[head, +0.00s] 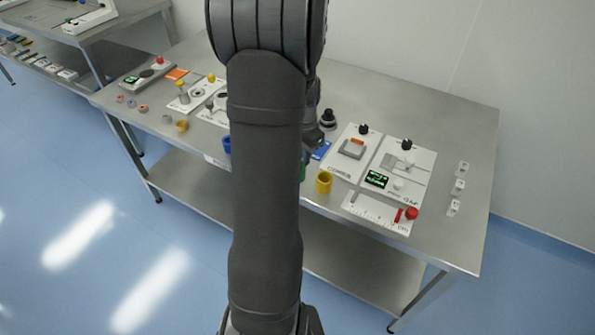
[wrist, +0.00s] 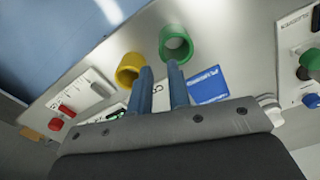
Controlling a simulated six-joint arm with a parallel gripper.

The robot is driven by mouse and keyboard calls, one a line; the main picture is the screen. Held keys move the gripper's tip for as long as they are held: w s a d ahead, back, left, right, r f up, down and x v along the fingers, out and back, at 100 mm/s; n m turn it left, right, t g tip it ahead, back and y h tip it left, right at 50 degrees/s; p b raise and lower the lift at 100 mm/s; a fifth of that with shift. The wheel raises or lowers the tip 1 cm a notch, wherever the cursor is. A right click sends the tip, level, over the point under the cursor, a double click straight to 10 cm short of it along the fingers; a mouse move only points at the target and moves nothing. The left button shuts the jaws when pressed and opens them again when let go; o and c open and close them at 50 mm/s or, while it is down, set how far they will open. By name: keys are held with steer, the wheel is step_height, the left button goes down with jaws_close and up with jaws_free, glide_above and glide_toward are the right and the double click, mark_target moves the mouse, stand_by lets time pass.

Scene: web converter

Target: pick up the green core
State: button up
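The green core (wrist: 175,44) is a short hollow ring at the top middle of the wrist view, standing on the steel table. In the head view only a sliver of the green core (head: 302,172) shows beside my arm. My gripper (wrist: 160,67) is open, with two blue fingers apart and nothing visible between them. Its right fingertip appears just below the green core's near edge; I cannot tell whether they touch. The left fingertip overlaps the edge of the yellow core (wrist: 129,68) in the picture. My arm hides most of the gripper in the head view.
The yellow core (head: 324,182) stands close to the green one, near the table's front edge. A blue card (wrist: 208,86) lies to the right in the wrist view. White panels with knobs (head: 402,172) occupy the right. A blue core (head: 227,145) is left of my arm.

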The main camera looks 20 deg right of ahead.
step_height(320, 180, down, 8)
steer(key=shift+w+f, duration=0.1)
steer(key=shift+w, duration=0.05)
stand_by(0.4)
steer(key=shift+c, duration=0.5)
jaws_close()
